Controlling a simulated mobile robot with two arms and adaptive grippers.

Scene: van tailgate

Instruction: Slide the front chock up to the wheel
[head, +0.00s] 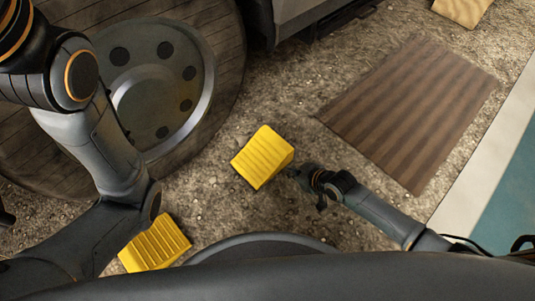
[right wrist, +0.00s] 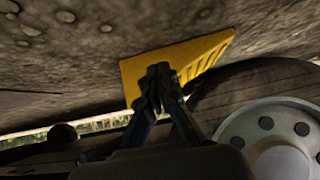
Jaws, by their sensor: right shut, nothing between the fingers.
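The yellow ribbed chock (head: 262,157) sits on the gravel to the right of the large wheel (head: 160,85), with a strip of bare ground between it and the tyre. My right gripper (head: 297,173) is shut and empty, low at the chock's right side, away from the wheel. In the right wrist view the shut fingers (right wrist: 158,90) overlap the chock's tall flat face (right wrist: 140,70); I cannot tell whether they touch it. The wheel (right wrist: 275,135) shows there beyond the chock. A second yellow chock (head: 155,243) lies below the wheel, partly behind my left arm. My left gripper is out of view.
A brown striped mat (head: 410,110) lies on the gravel at the right. A pale wooden block (head: 462,10) is at the top right. A white and teal strip (head: 500,165) runs along the right edge. The gravel between chock and mat is clear.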

